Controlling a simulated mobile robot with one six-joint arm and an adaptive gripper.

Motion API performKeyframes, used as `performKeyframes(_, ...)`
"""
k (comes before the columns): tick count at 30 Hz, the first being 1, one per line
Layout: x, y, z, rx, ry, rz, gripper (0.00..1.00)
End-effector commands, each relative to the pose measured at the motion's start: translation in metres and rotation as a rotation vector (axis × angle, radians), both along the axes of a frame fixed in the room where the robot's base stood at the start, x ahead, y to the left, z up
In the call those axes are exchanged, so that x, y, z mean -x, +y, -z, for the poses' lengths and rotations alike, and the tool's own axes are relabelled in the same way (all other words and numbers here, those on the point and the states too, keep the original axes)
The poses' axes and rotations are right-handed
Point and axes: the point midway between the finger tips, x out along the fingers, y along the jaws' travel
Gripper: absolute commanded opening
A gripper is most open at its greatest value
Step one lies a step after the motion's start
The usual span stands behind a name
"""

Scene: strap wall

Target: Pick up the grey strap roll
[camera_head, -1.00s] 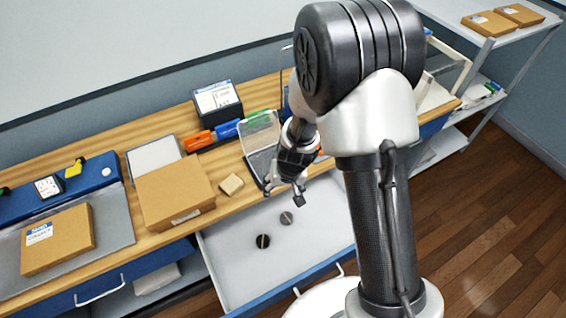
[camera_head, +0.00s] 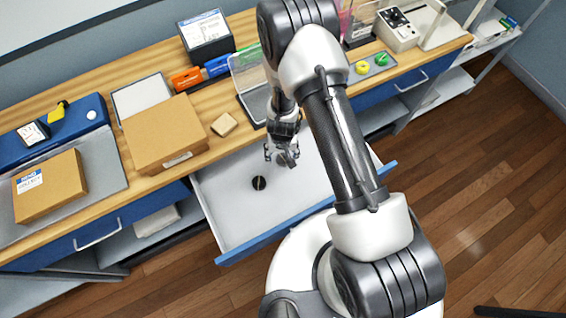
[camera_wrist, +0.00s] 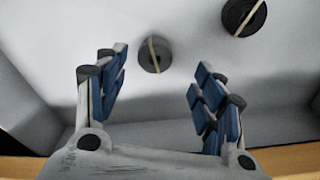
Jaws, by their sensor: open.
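The grey strap roll (camera_wrist: 154,54) lies flat in the open drawer, with a pale band across it. In the wrist view it sits just beyond and between my fingertips, apart from both. In the head view my gripper hides most or all of it. My gripper (camera_head: 281,156) is open and empty above the drawer; its two blue-padded fingers (camera_wrist: 158,78) show in the wrist view. A second, darker strap roll (camera_wrist: 244,16) lies beyond the right finger, cut by the top edge. In the head view this black roll (camera_head: 259,183) lies left of my gripper.
The drawer (camera_head: 225,205) has a pale floor and a blue front. The wooden bench (camera_head: 195,170) behind it holds a cardboard box (camera_head: 160,135), a small tan block (camera_head: 224,124) and a clear-lidded case (camera_head: 250,75) near my arm. The drawer's left part is clear.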

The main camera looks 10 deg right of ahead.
Motion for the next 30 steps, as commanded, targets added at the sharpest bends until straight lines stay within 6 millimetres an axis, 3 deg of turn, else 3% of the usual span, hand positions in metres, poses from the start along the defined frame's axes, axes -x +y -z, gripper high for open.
performKeyframes(1,-0.001,0.0,0.008,0.0,0.0,0.001,0.63)
performKeyframes(8,-0.003,-0.001,0.018,0.0,-0.001,0.001,0.63)
performKeyframes(18,-0.012,-0.006,0.063,0.0,0.0,0.0,0.63)
performKeyframes(25,-0.013,-0.006,0.063,0.0,0.0,0.0,0.63)
performKeyframes(30,-0.013,-0.006,0.063,0.0,0.0,0.0,0.52)
